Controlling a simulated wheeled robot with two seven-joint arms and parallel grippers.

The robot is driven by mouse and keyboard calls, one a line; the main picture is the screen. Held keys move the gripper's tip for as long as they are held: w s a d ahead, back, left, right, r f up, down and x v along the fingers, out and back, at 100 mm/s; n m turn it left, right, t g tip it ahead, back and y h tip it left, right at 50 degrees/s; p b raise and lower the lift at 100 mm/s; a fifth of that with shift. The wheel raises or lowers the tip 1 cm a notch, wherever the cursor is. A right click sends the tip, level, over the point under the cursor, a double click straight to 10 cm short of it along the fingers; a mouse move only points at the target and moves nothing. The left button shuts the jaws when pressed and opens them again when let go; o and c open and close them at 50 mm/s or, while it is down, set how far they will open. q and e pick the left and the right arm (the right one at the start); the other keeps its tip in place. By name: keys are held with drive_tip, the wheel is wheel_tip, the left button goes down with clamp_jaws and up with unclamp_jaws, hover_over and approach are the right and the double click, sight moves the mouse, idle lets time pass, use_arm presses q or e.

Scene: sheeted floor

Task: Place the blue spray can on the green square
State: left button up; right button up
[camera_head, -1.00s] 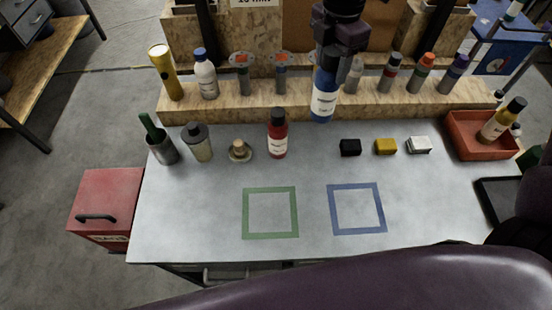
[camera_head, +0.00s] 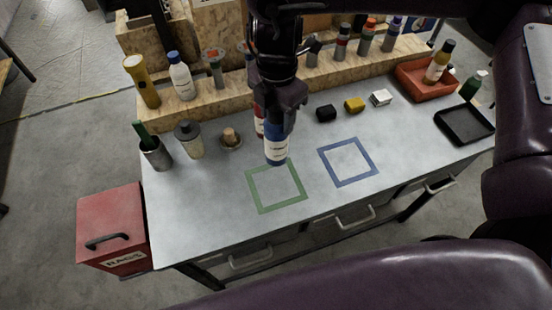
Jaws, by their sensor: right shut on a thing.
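The blue spray can (camera_head: 276,148), with a white label, hangs upright in my right gripper (camera_head: 278,106). The gripper is shut on its upper part from above. The can's lower end shows just above the back edge of the green square (camera_head: 277,187), a taped outline on the grey worktop. It appears held above the surface, but the exact height is hard to tell. A red spray can (camera_head: 259,123) stands behind it, mostly hidden by the blue can and gripper. My left gripper is not in view.
A blue taped square (camera_head: 348,162) lies right of the green one, both empty. A brass-coloured part (camera_head: 230,138) and a grey canister (camera_head: 189,139) stand left. The front-left worktop is clear.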

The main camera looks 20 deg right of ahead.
hover_over(275, 155)
drive_tip(key=w+d, duration=0.1)
drive_tip(key=w, duration=0.1)
drive_tip(key=f, duration=0.4)
drive_tip(key=shift+w+f, duration=0.15)
drive_tip(key=shift+w, duration=0.05)
wheel_tip(275, 155, down, 6)
drive_tip(key=shift+a+r, duration=0.1)
drive_tip(key=shift+a, duration=0.05)
drive_tip(key=shift+f, duration=0.25)
wheel_tip(275, 155, down, 3)
drive_tip(key=shift+s, duration=0.1)
drive_tip(key=shift+f, duration=0.2)
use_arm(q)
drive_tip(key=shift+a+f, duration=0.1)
use_arm(e)
drive_tip(key=shift+f, duration=0.15)
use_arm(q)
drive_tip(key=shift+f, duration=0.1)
use_arm(e)
drive_tip(key=o, duration=1.4)
